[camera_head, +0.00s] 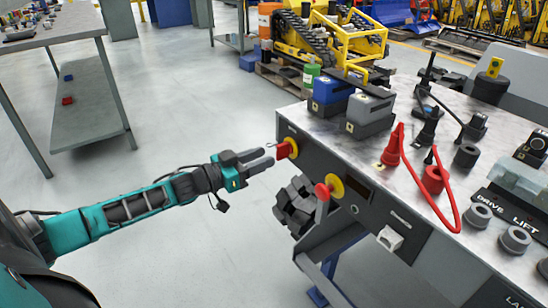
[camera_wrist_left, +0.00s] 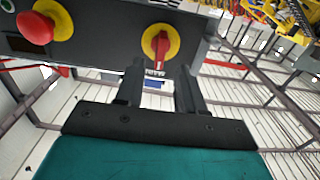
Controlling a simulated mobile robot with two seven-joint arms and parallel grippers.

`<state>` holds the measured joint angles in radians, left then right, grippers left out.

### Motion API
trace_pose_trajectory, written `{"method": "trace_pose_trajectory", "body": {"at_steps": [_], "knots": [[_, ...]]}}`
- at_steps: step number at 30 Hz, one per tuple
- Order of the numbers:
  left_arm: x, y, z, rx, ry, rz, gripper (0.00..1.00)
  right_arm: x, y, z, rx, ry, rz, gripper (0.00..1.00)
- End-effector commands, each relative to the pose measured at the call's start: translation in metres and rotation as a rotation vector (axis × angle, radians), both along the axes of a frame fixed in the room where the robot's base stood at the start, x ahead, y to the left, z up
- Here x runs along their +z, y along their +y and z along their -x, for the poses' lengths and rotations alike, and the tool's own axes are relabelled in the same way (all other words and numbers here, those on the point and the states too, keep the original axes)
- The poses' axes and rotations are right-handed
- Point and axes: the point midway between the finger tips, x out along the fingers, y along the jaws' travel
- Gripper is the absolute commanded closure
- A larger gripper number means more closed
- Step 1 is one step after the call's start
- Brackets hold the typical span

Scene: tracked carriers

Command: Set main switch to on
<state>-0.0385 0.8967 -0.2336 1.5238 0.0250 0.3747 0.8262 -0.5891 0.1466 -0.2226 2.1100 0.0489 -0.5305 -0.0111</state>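The main switch is a red handle on a yellow disc (camera_head: 287,149) at the near left end of the dark console front. In the left wrist view the switch (camera_wrist_left: 161,43) shows its red handle roughly upright in that picture. My left gripper (camera_head: 268,157) is just left of the switch, fingers pointing at it. I cannot tell whether a fingertip touches the handle. My right gripper is not in view.
A red mushroom button on a yellow disc (camera_head: 328,189) sits right of the switch on the same panel. A dark blocky object (camera_head: 297,205) is below them. The console top (camera_head: 350,140) holds boxes, plugs and a red cable (camera_head: 452,195). Floor left of the console is clear.

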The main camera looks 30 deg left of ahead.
Motion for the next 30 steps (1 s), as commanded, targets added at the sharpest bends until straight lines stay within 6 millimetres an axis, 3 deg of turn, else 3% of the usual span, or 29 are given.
{"method": "trace_pose_trajectory", "body": {"at_steps": [9, 23, 30], "knots": [[-0.001, -0.014, -0.034, 0.0, -0.001, -0.001, 0.62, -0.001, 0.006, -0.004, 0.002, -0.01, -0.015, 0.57], [-0.001, -0.017, -0.041, 0.0, 0.002, -0.001, 0.62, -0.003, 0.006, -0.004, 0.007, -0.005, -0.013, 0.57], [-0.001, -0.017, -0.041, 0.0, 0.001, 0.0, 0.84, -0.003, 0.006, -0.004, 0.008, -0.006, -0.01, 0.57]]}}
